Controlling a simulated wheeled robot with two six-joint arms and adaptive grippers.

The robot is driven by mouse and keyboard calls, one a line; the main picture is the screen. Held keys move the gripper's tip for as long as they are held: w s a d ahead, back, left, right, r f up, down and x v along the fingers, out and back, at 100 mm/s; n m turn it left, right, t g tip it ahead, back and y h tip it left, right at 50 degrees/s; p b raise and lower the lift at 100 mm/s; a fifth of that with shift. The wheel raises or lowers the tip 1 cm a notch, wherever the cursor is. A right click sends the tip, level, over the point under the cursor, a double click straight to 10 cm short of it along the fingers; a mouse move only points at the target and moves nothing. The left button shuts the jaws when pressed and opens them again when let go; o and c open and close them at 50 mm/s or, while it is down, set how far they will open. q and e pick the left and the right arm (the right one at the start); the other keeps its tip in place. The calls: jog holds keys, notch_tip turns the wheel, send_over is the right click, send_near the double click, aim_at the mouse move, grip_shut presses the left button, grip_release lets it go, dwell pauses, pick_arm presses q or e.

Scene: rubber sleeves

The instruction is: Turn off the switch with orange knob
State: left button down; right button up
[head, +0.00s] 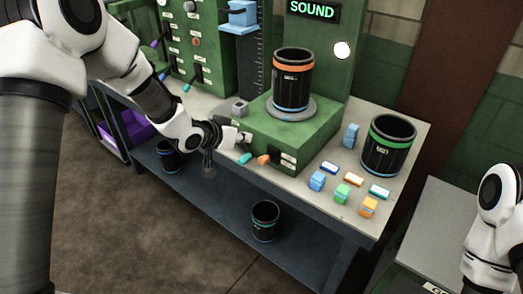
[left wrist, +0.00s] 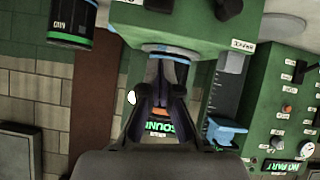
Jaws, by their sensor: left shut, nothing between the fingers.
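In the head view a small orange knob (head: 263,159) sits on the front of the green box (head: 283,135), beside a teal knob (head: 245,158) on its left. My left gripper (head: 236,136) is at the left of the green box, close to the teal knob and apart from the orange one. Its fingers are shut and empty; they also show in the left wrist view (left wrist: 163,72), in front of green machinery. I cannot make out the orange knob of the green box in that view. My right gripper is out of view.
A black bin with an orange band (head: 291,80) stands on the box. A green-banded bin (head: 388,145) and several small coloured blocks (head: 342,192) are on the table's right. A green panel (head: 195,50) with switches stands behind. Two dark bins sit on the lower shelf.

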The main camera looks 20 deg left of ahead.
pick_arm(q)
jog(key=p, duration=0.3)
send_over(267, 159)
jog(key=a, duration=0.2)
notch_tip(267, 159, down, 4)
jog(key=shift+w+a+f, duration=0.1)
jog(key=shift+a+f, duration=0.05)
jog(key=shift+f, duration=0.05)
jog(key=f, duration=0.1)
jog(key=f+p, duration=0.1)
jog(key=f, duration=0.1)
jog(key=shift+s+d+f, duration=0.2)
jog(key=shift+d+f, duration=0.05)
jog(key=shift+f, duration=0.05)
jog(key=shift+s+a+f, duration=0.1)
jog(key=shift+s+f, duration=0.1)
jog(key=shift+f, duration=0.3)
